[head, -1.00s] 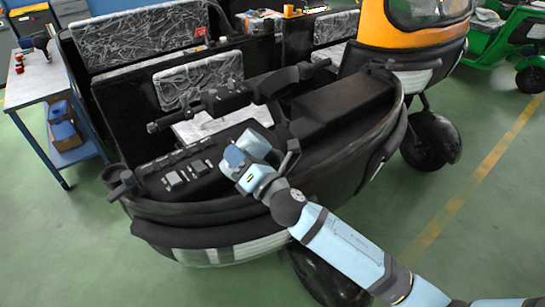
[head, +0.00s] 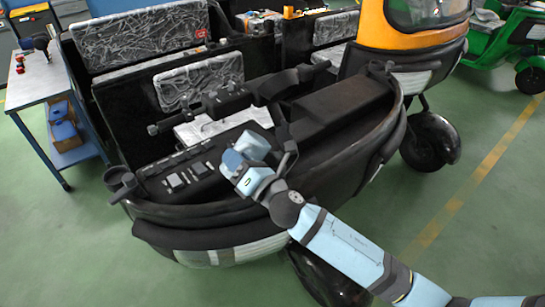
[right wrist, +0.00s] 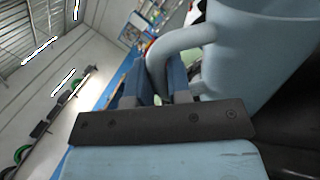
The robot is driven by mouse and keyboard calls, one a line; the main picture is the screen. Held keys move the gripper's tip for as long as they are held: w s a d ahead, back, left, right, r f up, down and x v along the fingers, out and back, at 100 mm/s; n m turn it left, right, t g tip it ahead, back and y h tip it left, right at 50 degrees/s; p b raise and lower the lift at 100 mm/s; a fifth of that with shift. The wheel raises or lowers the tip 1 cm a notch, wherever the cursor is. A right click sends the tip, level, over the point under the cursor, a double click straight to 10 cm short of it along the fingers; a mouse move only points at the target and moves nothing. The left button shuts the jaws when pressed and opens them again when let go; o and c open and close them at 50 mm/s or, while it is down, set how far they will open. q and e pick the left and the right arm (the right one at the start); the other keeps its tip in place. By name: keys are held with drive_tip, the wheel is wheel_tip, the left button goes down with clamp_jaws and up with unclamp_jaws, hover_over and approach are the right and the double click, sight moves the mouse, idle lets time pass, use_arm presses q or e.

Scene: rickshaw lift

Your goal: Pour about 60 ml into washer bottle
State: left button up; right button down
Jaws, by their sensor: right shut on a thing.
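My right gripper (head: 238,170) is over the black front of the rickshaw in the head view. In the right wrist view its two blue fingers (right wrist: 165,80) are shut on the curved handle of a light blue jug (right wrist: 255,55). The jug (head: 257,143) shows in the head view just beyond the gripper, held above the open dash area. Its mouth and any liquid are hidden, and I cannot tell its tilt. I cannot make out the washer bottle in either view. My left gripper is not in view.
The rickshaw's black front shell (head: 235,213) curves around the jug. A handlebar (head: 225,102) and a raised black box (head: 343,105) stand close behind and to the right. A workbench (head: 40,82) is at the left. Green floor is clear in front.

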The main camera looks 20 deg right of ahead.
drive_tip(key=a+f+n+g+p, duration=0.1)
drive_tip(key=a+n+p, duration=0.1)
drive_tip(key=a+f+n+p, duration=0.1)
drive_tip(key=n+p, duration=0.1)
drive_tip(key=n, duration=0.1)
drive_tip(key=a+f+n+g+p, duration=0.1)
drive_tip(key=a+f+n+p, duration=0.1)
drive_tip(key=p, duration=0.1)
drive_tip(key=shift+s+a+n+g+y, duration=0.3)
drive_tip(key=shift+s, duration=0.05)
drive_tip(key=shift+w+a+f+n, duration=0.1)
drive_tip(key=shift+a+f+n, duration=0.25)
drive_tip(key=shift+n, duration=0.35)
drive_tip(key=shift+a+g, duration=0.1)
drive_tip(key=shift+g, duration=0.2)
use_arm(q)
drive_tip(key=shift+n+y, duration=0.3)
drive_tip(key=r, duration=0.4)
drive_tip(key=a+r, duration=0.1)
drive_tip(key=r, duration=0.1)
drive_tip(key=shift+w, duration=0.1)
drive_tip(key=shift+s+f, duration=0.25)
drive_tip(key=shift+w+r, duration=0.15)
